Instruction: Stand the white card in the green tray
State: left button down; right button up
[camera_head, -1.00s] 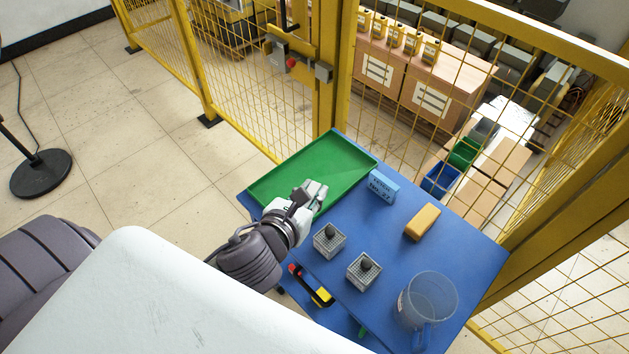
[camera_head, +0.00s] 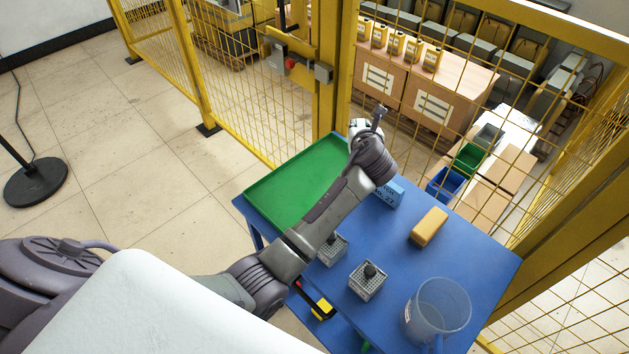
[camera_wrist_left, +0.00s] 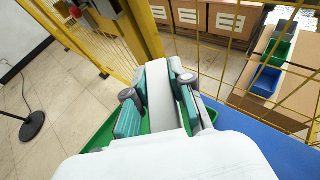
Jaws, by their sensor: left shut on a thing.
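The green tray (camera_head: 285,195) lies empty-looking on the far left part of the blue table; my left arm covers its right side. My left gripper (camera_head: 362,127) is raised over the tray's far right corner, close to the yellow fence. In the left wrist view its fingers (camera_wrist_left: 159,90) are shut on a pale, flat upright piece, the white card (camera_wrist_left: 160,100), with green tray edges (camera_wrist_left: 103,136) below. In the head view the card is mostly hidden by the wrist. My right gripper is not in view.
On the table (camera_head: 470,260) are a blue labelled block (camera_head: 393,192), partly behind my arm, a yellow-orange block (camera_head: 429,227), two mesh cubes with dark knobs (camera_head: 368,281) and a clear jug (camera_head: 437,312). The yellow mesh fence (camera_head: 450,150) stands just behind the table.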

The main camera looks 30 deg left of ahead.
pick_arm(q)
jog(key=s+a+f, duration=0.2)
jog(key=a, duration=0.1)
jog(key=s+a+f+p, duration=0.1)
jog(key=s+a+f, duration=0.1)
jog(key=a, duration=0.1)
jog(key=s+a+f+p, duration=0.1)
jog(key=s+a+f, duration=0.1)
jog(key=a, duration=0.1)
jog(key=shift+s+f, duration=0.2)
jog(key=shift+f, duration=0.05)
jog(key=shift+s+a+f, duration=0.1)
jog(key=shift+a+f, duration=0.05)
jog(key=shift+f, duration=0.15)
notch_tip(320, 180, down, 4)
jog(key=shift+r+b, duration=0.15)
jog(key=shift+b, duration=0.25)
jog(key=c, duration=1)
grip_release()
